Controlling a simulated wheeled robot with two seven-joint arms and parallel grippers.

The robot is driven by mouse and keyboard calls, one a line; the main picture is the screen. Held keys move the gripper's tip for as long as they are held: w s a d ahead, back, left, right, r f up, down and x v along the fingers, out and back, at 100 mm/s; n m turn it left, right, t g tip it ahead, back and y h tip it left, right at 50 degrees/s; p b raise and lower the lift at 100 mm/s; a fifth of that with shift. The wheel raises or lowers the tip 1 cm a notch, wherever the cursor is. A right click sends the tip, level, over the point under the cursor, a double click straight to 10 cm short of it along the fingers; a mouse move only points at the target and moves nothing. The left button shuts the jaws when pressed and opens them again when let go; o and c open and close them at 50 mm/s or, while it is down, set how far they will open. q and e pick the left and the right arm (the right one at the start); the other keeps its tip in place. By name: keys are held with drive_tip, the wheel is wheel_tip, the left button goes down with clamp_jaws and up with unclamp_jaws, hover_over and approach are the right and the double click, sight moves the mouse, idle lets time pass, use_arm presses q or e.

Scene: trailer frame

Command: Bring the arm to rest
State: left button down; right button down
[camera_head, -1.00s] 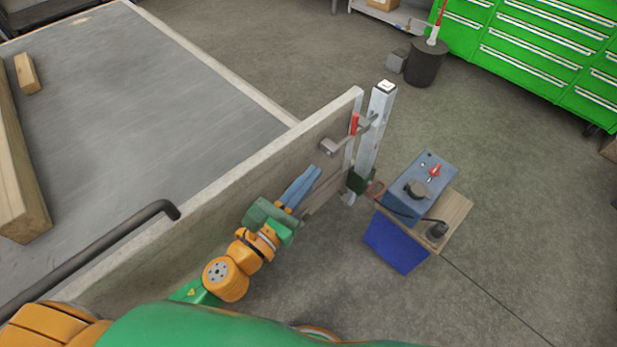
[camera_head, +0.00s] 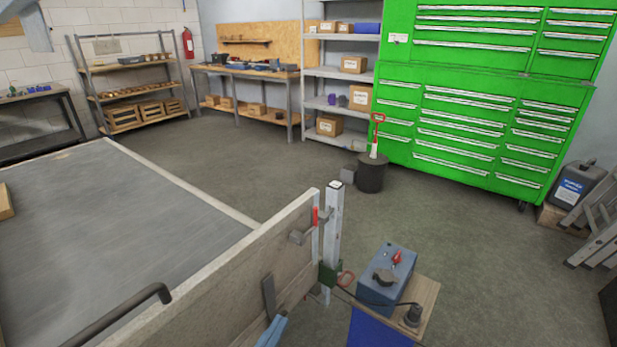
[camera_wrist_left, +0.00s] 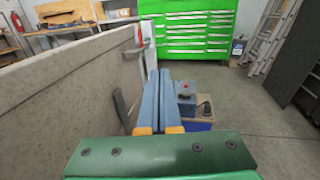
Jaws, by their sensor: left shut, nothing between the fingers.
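My left gripper (camera_head: 279,320) shows only by its blue fingers at the bottom edge of the head view. It is beside the outer face of the grey trailer side board (camera_head: 228,284). In the left wrist view the fingers (camera_wrist_left: 165,75) lie together, shut and empty, pointing along the board. A dark flat bar (camera_head: 268,297) on the board is just beyond the fingertips, apart from them as far as I can tell. A grey latch with a red part (camera_head: 315,217) sits at the board's end by the metal post (camera_head: 333,235). My right gripper is out of view.
A blue box (camera_head: 388,278) with a red switch stands on a small wooden-topped stand (camera_head: 428,297) right of the post. A black bent bar (camera_head: 120,312) rises at the lower left. Open floor (camera_head: 480,260) lies right, before a green tool cabinet (camera_head: 460,125).

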use_arm(q)
drive_tip(key=s+a+f+n+g+y, duration=0.2)
drive_tip(key=a+f+n, duration=0.2)
drive_tip(key=f+n, duration=0.45)
drive_tip(key=s+a+f+n+g+y, duration=0.1)
drive_tip(key=a+f+n+g+y, duration=0.3)
drive_tip(key=f, duration=0.7)
drive_tip(key=s+a+f+n+g+y, duration=0.1)
drive_tip(key=s+a+f+n, duration=0.15)
drive_tip(key=f+n, duration=0.55)
drive_tip(key=s+a+f+n+g, duration=0.1)
drive_tip(key=s+f+n+g, duration=0.3)
drive_tip(key=s+f+n, duration=0.3)
drive_tip(key=s+a+f+n+g, duration=0.1)
drive_tip(key=s+f+n+g, duration=0.3)
drive_tip(key=s, duration=1.2)
wheel_tip(320, 180, down, 4)
drive_tip(key=n, duration=0.7)
drive_tip(key=shift+s+a+y, duration=0.15)
drive_tip(key=shift+a+y, duration=0.15)
drive_tip(key=shift+a, duration=0.05)
